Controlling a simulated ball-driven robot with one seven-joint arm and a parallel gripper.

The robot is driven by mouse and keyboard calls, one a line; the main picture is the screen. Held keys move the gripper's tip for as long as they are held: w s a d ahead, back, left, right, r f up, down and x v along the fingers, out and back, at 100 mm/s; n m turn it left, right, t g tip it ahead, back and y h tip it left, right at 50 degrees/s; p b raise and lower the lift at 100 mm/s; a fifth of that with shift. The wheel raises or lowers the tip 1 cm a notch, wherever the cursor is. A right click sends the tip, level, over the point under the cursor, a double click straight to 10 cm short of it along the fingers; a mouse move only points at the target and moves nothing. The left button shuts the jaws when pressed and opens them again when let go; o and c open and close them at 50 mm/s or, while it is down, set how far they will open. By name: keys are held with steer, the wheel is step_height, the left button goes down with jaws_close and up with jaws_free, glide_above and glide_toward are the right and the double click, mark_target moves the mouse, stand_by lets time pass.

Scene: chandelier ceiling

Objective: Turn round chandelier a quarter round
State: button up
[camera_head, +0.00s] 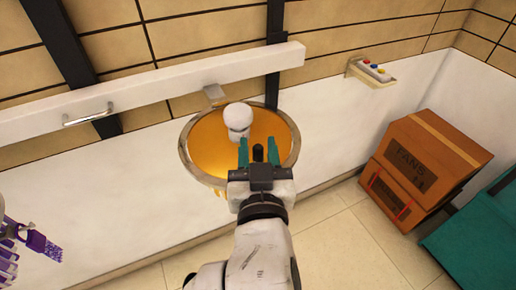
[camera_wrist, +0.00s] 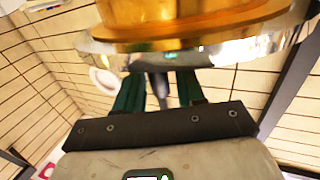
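The round chandelier (camera_head: 208,150) has a gold inner face and a grey metal rim, and shows in the middle of the head view. A white rounded piece (camera_head: 237,118) shows against the gold. My gripper (camera_head: 258,152) has teal fingers and overlaps the chandelier's lower right part. In the wrist view the chandelier's gold body and shiny rim (camera_wrist: 190,47) fill the top, close to the fingertips (camera_wrist: 158,80). The fingers are apart, with a dark rod between them; I cannot tell what the rod belongs to. Whether the fingers touch the rim is unclear.
A white beam (camera_head: 170,93) with a metal handle (camera_head: 88,116) runs behind the chandelier. Stacked brown boxes (camera_head: 425,160) and a teal box (camera_head: 475,235) stand right. Purple items (camera_head: 40,243) are at left. Tiled floor lies clear below.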

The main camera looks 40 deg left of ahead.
jaws_close()
